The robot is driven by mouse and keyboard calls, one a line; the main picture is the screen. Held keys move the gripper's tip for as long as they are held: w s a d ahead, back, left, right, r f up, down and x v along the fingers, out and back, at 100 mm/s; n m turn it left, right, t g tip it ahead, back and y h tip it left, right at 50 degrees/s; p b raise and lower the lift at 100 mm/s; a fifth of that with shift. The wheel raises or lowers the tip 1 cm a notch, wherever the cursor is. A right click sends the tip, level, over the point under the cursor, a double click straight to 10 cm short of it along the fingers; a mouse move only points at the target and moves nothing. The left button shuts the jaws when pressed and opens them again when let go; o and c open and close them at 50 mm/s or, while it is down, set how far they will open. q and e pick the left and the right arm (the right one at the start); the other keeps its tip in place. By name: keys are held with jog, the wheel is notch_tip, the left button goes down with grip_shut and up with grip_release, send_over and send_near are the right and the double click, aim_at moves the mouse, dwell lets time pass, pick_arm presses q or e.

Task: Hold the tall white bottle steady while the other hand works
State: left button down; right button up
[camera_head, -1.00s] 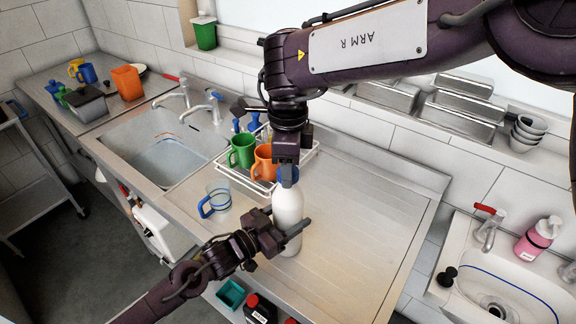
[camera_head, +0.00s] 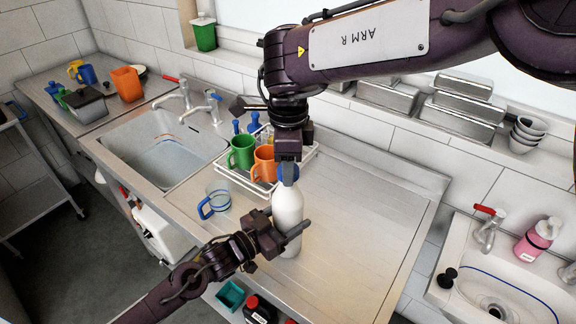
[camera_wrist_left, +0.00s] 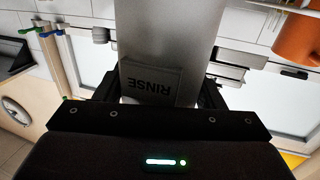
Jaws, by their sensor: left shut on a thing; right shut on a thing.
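The tall white bottle (camera_head: 288,207) stands upright on the steel drainboard (camera_head: 350,225). In the left wrist view the bottle (camera_wrist_left: 165,45) looks grey and shows a label reading RINSE. My left gripper (camera_head: 285,237) is shut on the lower part of the bottle, with fingers on both sides of it. My right gripper (camera_head: 288,172) points down at the bottle's top and is shut on the bottle's blue cap, which is mostly hidden by the fingers. I cannot tell whether the cap is turned or lifted.
A clear mug with a blue handle (camera_head: 215,204) stands left of the bottle. Behind it a white rack (camera_head: 232,174) holds a green mug (camera_head: 242,151) and an orange mug (camera_head: 265,163). A sink basin (camera_head: 160,150) lies further left. The drainboard right of the bottle is clear.

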jog(key=shift+r, duration=0.8)
jog(key=shift+r, duration=2)
pick_arm(q)
jog(key=shift+c, duration=1.3)
grip_release()
jog(key=shift+s, duration=0.1)
